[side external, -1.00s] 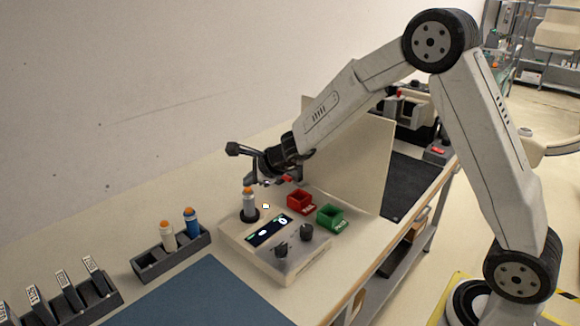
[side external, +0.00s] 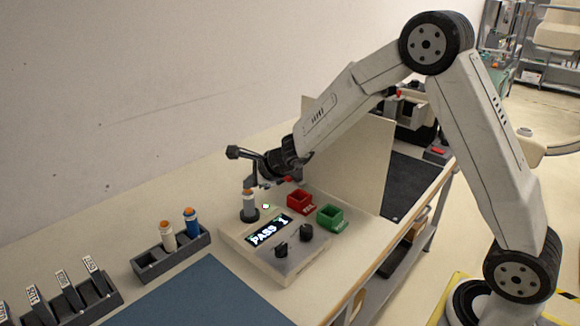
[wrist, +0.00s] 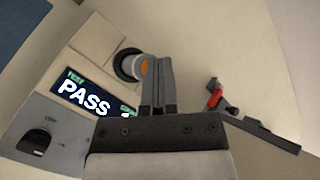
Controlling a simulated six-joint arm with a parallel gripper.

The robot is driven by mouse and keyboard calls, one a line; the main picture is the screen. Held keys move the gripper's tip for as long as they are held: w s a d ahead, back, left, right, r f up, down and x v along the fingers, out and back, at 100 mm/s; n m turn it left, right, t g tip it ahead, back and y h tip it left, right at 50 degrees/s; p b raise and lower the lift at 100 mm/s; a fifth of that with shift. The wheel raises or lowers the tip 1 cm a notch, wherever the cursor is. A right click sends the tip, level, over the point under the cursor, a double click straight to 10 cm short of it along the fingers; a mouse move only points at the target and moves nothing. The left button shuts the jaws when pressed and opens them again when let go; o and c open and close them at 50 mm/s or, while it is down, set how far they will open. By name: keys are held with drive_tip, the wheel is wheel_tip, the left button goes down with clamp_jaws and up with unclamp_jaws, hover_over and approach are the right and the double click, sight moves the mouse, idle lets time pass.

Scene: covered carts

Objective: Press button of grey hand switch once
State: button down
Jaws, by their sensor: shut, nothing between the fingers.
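The grey hand switch (side external: 249,205) stands upright in a dark round socket on the cream test box (side external: 300,262). Its orange button is on top and also shows in the wrist view (wrist: 143,67). My gripper (side external: 251,184) is shut and empty, its fingertips right at the button; I cannot tell whether they touch it. In the wrist view the closed fingers (wrist: 158,62) lie beside the orange button and hide part of it. The box's display (side external: 268,231) reads PASS 1, and its small lamp (side external: 266,206) looks pale green.
A dark rack (side external: 149,265) holds a white switch (side external: 168,236) and a blue switch (side external: 191,221). Red (side external: 300,203) and green (side external: 331,217) bins sit right of the socket. Two dark knobs are on the box front. A cream panel (side external: 350,160) stands behind.

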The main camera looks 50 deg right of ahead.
sight(251, 190)
idle(0.4)
drive_tip(key=shift+r, duration=0.8)
drive_tip(key=shift+r, duration=0.15)
drive_tip(key=shift+r, duration=2.35)
drive_tip(key=s+f+n+g+h, duration=0.1)
drive_tip(key=s+f+n+g, duration=0.2)
drive_tip(key=s+n, duration=0.9)
drive_tip(key=s+d+f+n+g+h, duration=0.1)
drive_tip(key=s+f+n+g, duration=0.2)
drive_tip(key=s+n, duration=0.9)
drive_tip(key=s+f, duration=0.2)
drive_tip(key=s, duration=0.1)
drive_tip(key=shift+s+n, duration=0.15)
drive_tip(key=shift+n, duration=0.15)
